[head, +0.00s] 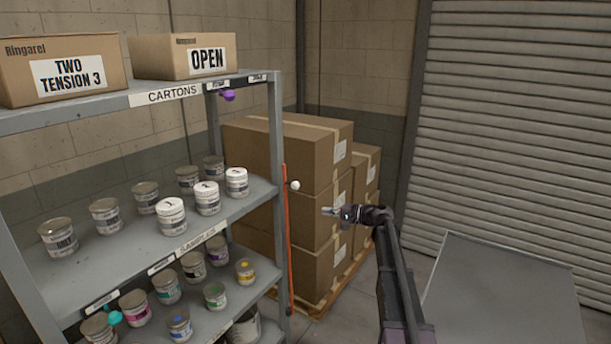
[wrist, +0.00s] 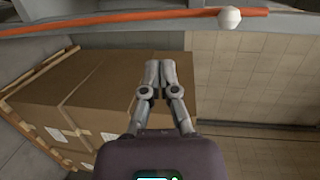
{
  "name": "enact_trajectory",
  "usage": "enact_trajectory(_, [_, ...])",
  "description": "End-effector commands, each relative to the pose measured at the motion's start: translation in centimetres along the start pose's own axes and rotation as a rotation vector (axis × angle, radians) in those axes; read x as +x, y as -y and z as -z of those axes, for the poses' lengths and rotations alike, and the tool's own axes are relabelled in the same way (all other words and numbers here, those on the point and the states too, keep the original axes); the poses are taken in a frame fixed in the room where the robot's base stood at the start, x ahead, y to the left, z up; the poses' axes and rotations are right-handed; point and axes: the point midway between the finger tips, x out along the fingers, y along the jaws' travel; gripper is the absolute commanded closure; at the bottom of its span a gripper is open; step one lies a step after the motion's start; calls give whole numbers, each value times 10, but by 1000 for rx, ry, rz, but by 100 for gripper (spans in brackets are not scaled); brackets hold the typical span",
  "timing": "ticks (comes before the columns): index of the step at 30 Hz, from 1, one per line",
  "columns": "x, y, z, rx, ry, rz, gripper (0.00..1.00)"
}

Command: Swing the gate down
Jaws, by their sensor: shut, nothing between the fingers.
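The gate is a thin orange bar (head: 288,250) standing upright along the right front post of the rack. A white ball knob (head: 294,185) sits near its upper end. My gripper (head: 327,211) is shut and empty, to the right of the bar and slightly below the knob, with a gap between. In the wrist view the orange bar (wrist: 120,22) runs across the top edge, with the white knob (wrist: 229,18) at upper right. The shut fingers (wrist: 160,66) point toward the bar without touching it.
The rack (head: 277,130) holds several paint cans on its shelves and cartons (head: 185,56) on top. Stacked brown boxes (head: 300,150) on a pallet stand behind the bar and my gripper. A roller shutter (head: 510,130) and grey panel (head: 500,295) are at the right.

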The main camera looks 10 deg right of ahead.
Motion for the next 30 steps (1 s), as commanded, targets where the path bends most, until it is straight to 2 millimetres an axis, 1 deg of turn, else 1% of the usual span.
enact_trajectory(1, [-5, 18, 11, 9, -10, 23, 100])
enact_trajectory(3, [-10, 31, 21, 21, -23, 54, 100])
enact_trajectory(6, [-17, 47, 34, 36, -38, 92, 100])
enact_trajectory(10, [-24, 61, 44, 50, -51, 129, 100])
enact_trajectory(15, [-28, 68, 51, 58, -60, 151, 100])
enact_trajectory(30, [-26, 69, 51, 59, -60, 154, 100])
